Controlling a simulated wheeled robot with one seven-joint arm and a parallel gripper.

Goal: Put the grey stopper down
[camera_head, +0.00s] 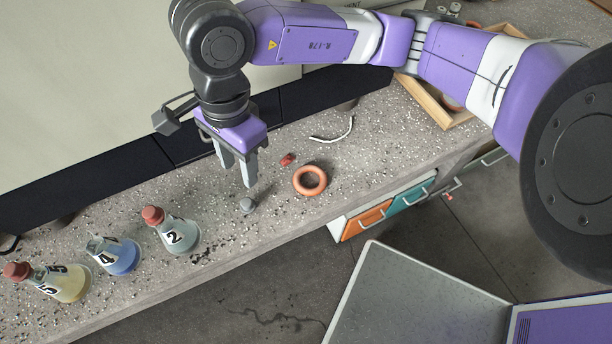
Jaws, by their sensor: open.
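The grey stopper (247,205) is a small rounded piece on the concrete bench (275,235), to the right of the flask marked 2. My gripper (238,174) is above and just behind it, pointing down, with its two fingers apart and nothing between them. In the picture the fingertips end a little above the stopper. I cannot tell the exact gap. The flask marked 4 (118,257), with blue liquid, shows no stopper in its neck.
The flask marked 2 (179,236) and a yellow-liquid flask (66,285) have red stoppers. A small red piece (287,160), an orange ring (297,182) and a white curved strip (338,135) lie to the right. The bench's front edge is close. A wooden tray (425,100) stands farther right.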

